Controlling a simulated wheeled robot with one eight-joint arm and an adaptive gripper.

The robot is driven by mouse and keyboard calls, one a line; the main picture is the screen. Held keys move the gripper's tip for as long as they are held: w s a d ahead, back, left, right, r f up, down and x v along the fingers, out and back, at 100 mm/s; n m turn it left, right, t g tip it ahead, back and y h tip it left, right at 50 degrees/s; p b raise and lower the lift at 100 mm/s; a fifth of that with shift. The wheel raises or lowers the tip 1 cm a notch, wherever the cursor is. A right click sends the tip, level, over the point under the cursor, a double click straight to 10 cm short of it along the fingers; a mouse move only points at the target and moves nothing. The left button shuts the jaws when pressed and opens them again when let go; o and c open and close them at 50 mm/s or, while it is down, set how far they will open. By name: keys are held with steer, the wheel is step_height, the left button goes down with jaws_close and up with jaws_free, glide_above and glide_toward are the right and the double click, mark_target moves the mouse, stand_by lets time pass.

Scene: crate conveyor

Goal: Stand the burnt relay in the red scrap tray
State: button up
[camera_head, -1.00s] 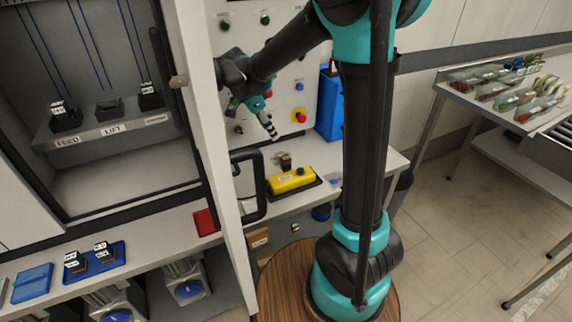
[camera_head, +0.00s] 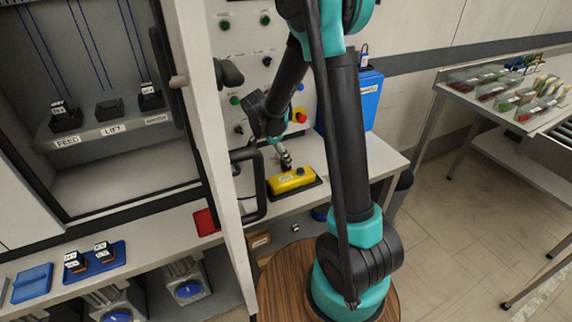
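The red scrap tray (camera_head: 205,222) lies on the bench, partly hidden by the white cabinet door's edge. A small dark brownish block, which looks like the burnt relay, stood behind the yellow control box (camera_head: 293,180) a second ago. My gripper (camera_head: 285,161) now points down at that spot and mostly hides the block. I cannot tell whether the fingers are open or closed on it. In the cabinet, the LIFT socket (camera_head: 110,108) is empty. Relays sit in the FEED socket (camera_head: 64,113) and the right socket (camera_head: 151,97).
The open cabinet door, with a black handle (camera_head: 247,185), stands between my gripper and the red tray. A blue tray (camera_head: 95,262) holds two relays at the left. A side table (camera_head: 480,108) holds several packets.

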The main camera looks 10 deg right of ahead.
steer(key=shift+x, duration=1.5)
jaws_close()
steer(key=shift+r, duration=0.15)
